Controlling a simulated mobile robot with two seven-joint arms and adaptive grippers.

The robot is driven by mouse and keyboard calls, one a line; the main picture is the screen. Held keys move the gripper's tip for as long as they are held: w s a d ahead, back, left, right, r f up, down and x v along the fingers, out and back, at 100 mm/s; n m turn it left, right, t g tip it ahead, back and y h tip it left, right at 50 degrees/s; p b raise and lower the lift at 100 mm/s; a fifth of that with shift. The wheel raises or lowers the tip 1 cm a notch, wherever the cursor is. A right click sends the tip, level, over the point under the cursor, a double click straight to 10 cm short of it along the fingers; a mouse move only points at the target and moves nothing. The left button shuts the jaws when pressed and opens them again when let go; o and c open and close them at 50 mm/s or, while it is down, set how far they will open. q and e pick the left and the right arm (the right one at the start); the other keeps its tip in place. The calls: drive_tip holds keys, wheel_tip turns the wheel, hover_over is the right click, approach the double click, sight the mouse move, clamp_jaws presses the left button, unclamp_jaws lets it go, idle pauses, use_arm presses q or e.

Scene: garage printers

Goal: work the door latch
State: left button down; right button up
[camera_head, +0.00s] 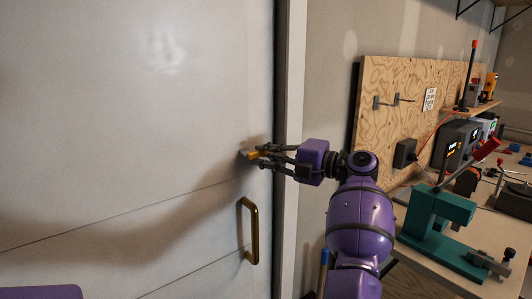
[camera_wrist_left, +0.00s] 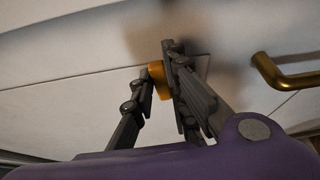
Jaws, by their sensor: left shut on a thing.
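The pale door (camera_head: 120,130) fills the left of the head view and looks shut against its frame (camera_head: 292,120). The door latch (camera_head: 253,154), a small brass-yellow piece, sits near the door's right edge, above the brass pull handle (camera_head: 254,230). My left gripper (camera_head: 258,156) reaches it from the right, its dark fingers shut on the latch. In the left wrist view the latch (camera_wrist_left: 158,80) shows between the fingers, which hide part of it. The pull handle (camera_wrist_left: 285,73) is apart from the fingers there. My right gripper is not in view.
To the right stands a workbench (camera_head: 430,262) with a green vise-like tool (camera_head: 440,228) and other gear. A plywood board (camera_head: 385,90) hangs on the wall behind it. My arm passes close to the bench's left end. The door face left of the latch is clear.

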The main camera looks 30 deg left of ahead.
use_arm(q)
drive_tip(key=c, duration=1.7)
unclamp_jaws()
drive_tip(key=d, duration=1.2)
drive_tip(key=shift+w+r, duration=0.1)
drive_tip(key=shift+r, duration=0.1)
